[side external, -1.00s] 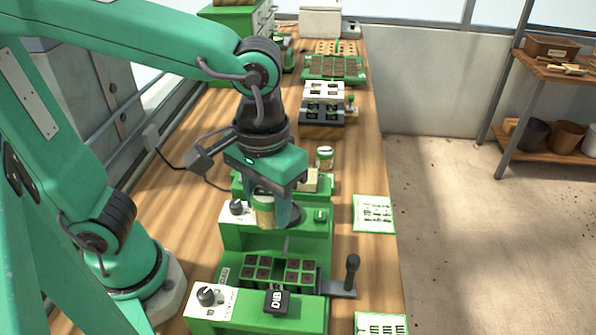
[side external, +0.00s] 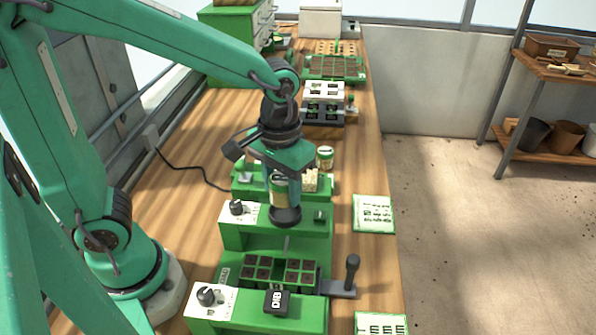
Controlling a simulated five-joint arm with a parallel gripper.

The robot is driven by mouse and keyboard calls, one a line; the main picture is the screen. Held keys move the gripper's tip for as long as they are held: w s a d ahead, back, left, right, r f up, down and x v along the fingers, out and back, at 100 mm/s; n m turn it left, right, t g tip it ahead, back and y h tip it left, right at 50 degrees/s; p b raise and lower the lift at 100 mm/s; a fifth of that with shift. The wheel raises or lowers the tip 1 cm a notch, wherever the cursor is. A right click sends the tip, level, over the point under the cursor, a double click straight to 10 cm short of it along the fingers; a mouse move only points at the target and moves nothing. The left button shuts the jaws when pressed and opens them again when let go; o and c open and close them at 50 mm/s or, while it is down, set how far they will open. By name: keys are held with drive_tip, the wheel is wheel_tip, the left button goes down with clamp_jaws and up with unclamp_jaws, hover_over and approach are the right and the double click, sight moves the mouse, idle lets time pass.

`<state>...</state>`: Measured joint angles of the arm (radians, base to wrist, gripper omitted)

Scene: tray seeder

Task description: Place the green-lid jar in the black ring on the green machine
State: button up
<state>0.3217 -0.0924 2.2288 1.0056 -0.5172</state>
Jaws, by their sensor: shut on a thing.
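My gripper (side external: 281,178) points down over the green machine (side external: 260,238) and is shut on the green-lid jar (side external: 279,190). The jar is upright, with a pale band around it; my gripper covers part of it. The black ring (side external: 285,217) sits on top of the green machine, directly below the jar in the picture. I cannot tell whether the jar's base touches the ring or is still just above it.
A seed tray (side external: 280,270) with dark cells lies in front, beside a black lever (side external: 352,268). Printed cards (side external: 374,214) lie along the right table edge. A black-and-white device (side external: 323,102) stands farther back.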

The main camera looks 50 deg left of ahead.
sight(284, 215)
drive_tip(key=shift+w+a+f, duration=0.45)
drive_tip(key=shift+w+a, duration=0.05)
drive_tip(key=shift+w, duration=0.05)
drive_tip(key=shift+f, duration=0.1)
drive_tip(key=shift+f, duration=1.9)
drive_tip(key=shift+f, duration=0.3)
